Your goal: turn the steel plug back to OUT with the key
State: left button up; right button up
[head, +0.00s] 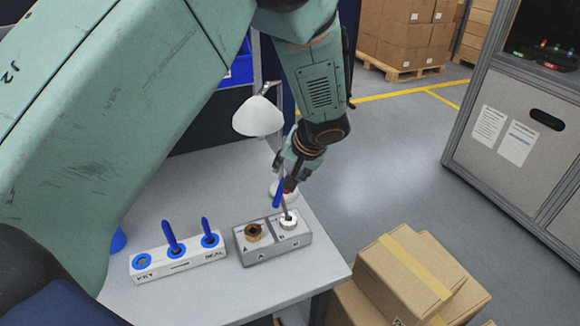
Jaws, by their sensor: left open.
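A grey machined housing (272,251) stands near the table's right corner, with a brass plug (253,232) on its left and a steel plug (289,220) on its right. My left gripper (285,187) is above the steel plug, pointing down. A blue-handled tool, seemingly the key (277,193), is at the fingers, and a thin shaft runs down to the steel plug. The fingers are open; whether they touch the handle is too small to tell. A white rack (180,264) holds two blue-handled tools (172,238); its left hole, by the KEY label, is empty. The plug's markings are unreadable.
A lamp with a white shade (258,117) stands close behind the gripper. A blue object (118,240) is partly hidden by my arm. Cardboard boxes (408,275) are beside the table at the right. The tabletop (200,297) in front of the rack is clear.

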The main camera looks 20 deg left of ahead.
aim_at(282, 180)
pick_arm(q)
jog(key=x, duration=0.7)
jog(key=shift+s, duration=0.1)
jog(key=shift+f, duration=0.25)
jog(key=shift+d, duration=0.1)
jog(key=shift+s+r, duration=0.1)
jog(key=shift+s, duration=0.05)
jog(key=shift+c, duration=1.6)
jog(key=shift+w, duration=0.25)
jog(key=c, duration=0.3)
jog(key=shift+s, duration=0.2)
grip_shut()
pick_arm(e)
jog(key=shift+s+d+r, duration=0.15)
jog(key=shift+s+d, duration=0.05)
jog(key=shift+s, duration=0.15)
pick_arm(q)
jog(key=shift+w, duration=0.1)
pick_arm(e)
jog(key=shift+w, duration=0.1)
